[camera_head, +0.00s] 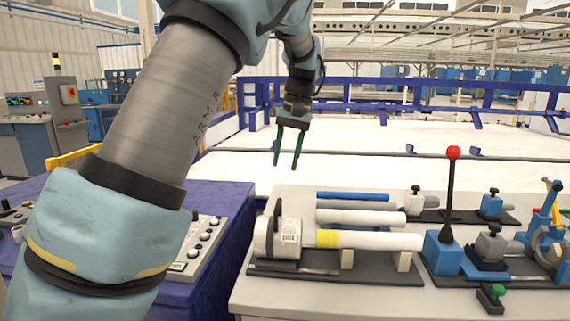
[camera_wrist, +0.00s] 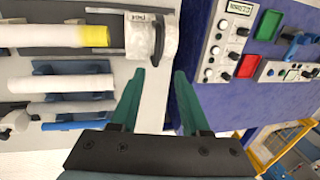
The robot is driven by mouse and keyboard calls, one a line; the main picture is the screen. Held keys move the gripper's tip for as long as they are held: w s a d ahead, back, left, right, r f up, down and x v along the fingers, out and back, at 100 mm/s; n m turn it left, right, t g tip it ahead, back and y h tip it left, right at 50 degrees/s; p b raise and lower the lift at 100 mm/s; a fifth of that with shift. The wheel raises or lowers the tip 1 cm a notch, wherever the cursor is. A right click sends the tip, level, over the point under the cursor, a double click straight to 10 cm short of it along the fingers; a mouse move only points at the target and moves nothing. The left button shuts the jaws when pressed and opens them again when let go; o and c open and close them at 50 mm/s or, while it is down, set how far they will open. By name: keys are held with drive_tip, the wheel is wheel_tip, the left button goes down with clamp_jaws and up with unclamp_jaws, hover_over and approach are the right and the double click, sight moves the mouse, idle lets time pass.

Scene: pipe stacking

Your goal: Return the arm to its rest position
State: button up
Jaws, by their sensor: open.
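My gripper (camera_head: 287,152) hangs from my arm above the far left corner of the workbench in the head view. Its two green fingers point down and are spread apart with nothing between them. In the wrist view my gripper (camera_wrist: 162,80) is also open and empty, over the gap between the bench and a blue control console. White pipes (camera_head: 360,217) lie stacked on the bench, to the right of my gripper and apart from it.
A blue console with buttons (camera_head: 200,240) stands left of the bench. A lever with a red knob (camera_head: 453,153), blue clamps (camera_head: 491,205) and a thin blue pipe (camera_head: 352,196) are on the bench. Blue railings (camera_head: 350,108) run behind. The bench's front left surface is clear.

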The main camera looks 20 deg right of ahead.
drive_tip(key=s+a+f+n+h, duration=0.1)
drive_tip(key=a+f, duration=0.2)
drive_tip(key=a, duration=0.5)
drive_tip(key=a+f+n, duration=0.1)
drive_tip(key=a+f, duration=0.2)
drive_tip(key=a, duration=0.5)
drive_tip(key=s+a+f+n, duration=0.1)
drive_tip(key=s+a+f, duration=0.2)
drive_tip(key=s+a, duration=0.3)
drive_tip(key=s+a+f+h, duration=0.1)
drive_tip(key=s+a+f, duration=0.3)
drive_tip(key=s+a, duration=0.3)
drive_tip(key=shift+s+a+f+n+t, duration=0.2)
drive_tip(key=shift+s+a+n+t, duration=0.1)
drive_tip(key=shift+a+n, duration=0.1)
